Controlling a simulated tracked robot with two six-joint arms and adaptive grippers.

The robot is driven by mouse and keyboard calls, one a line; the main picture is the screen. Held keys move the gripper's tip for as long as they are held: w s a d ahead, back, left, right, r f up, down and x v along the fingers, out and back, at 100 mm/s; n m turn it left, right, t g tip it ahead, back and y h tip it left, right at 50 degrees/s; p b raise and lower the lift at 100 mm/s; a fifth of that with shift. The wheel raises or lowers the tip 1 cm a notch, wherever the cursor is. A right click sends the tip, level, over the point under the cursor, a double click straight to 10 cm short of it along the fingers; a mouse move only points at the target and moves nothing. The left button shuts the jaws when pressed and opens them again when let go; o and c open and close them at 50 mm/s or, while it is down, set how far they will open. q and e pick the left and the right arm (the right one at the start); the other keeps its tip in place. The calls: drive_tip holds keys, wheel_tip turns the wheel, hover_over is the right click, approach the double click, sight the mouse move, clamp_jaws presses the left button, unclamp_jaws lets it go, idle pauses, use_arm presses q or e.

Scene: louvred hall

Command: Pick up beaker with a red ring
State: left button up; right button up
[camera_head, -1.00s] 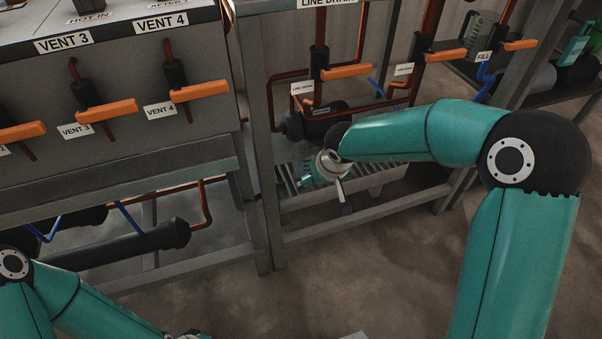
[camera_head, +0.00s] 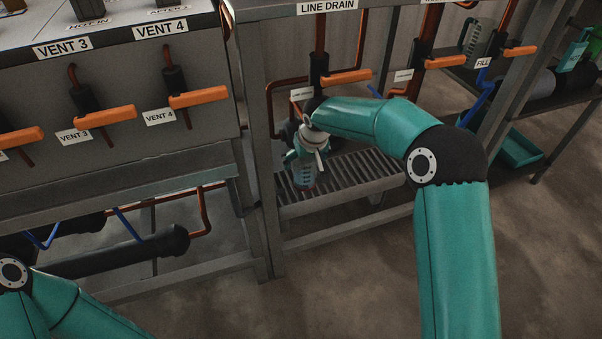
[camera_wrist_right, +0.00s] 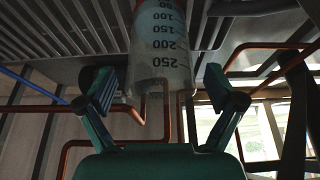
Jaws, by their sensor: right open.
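A clear beaker (camera_head: 304,176) stands on the slatted drain shelf below the LINE DRAIN sign, with a faint reddish band near its base. In the right wrist view the beaker (camera_wrist_right: 162,48) appears inverted, with black marks up to 250. My right gripper (camera_head: 306,158) is at the beaker's upper part in the head view, partly covering it. In the right wrist view its two fingers (camera_wrist_right: 163,88) are spread apart, one on each side of the beaker's rim end, with gaps showing. My left arm (camera_head: 60,300) shows at the lower left; its gripper is out of view.
The slatted shelf (camera_head: 355,180) is bare to the right of the beaker. Copper pipes and an orange LINE DRAIN handle (camera_head: 347,77) are close above my right forearm. A grey frame post (camera_head: 262,180) stands left of the beaker. A teal tray (camera_head: 515,150) is farther right.

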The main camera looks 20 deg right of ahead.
drive_tip(key=shift+b+x, duration=0.5)
drive_tip(key=shift+x, duration=1.05)
drive_tip(key=shift+r, duration=0.1)
drive_tip(key=c, duration=1.4)
